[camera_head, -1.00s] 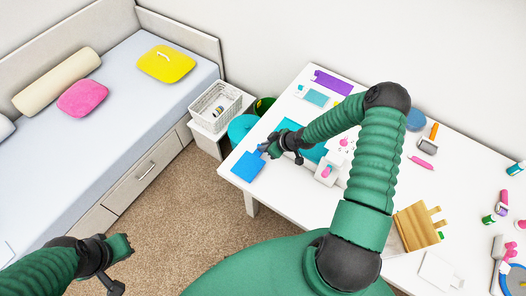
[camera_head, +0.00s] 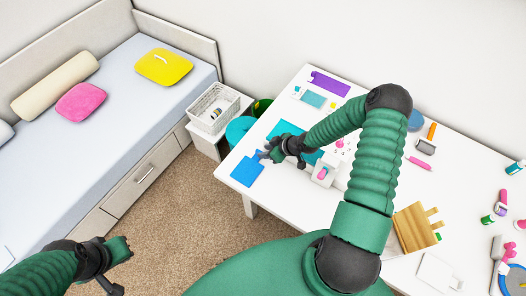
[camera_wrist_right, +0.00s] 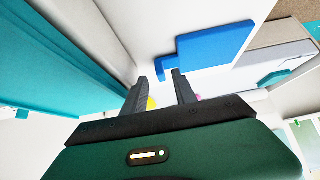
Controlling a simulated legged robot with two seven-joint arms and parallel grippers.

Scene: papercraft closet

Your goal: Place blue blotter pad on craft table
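A flat blue piece with a narrow tab, which looks like the blue blotter pad (camera_head: 247,169), lies at the left corner of the white craft table (camera_head: 280,206). My right gripper (camera_head: 266,156) is just above and right of it, near its tab. In the right wrist view, the pad (camera_wrist_right: 215,45) is beyond the fingertips, its tab pointing toward the gap. My right gripper (camera_wrist_right: 158,80) has its fingers apart with nothing clearly between them. My left gripper (camera_head: 122,268) is low at the left, away from the table; its finger opening is unclear.
A teal sheet (camera_head: 286,128) lies behind my right gripper, and a white box with a pink spot (camera_head: 324,172) stands to its right. A wooden piece (camera_head: 415,228) and several craft tools lie farther right. A white basket (camera_head: 213,108) stands beside the bed (camera_head: 110,105).

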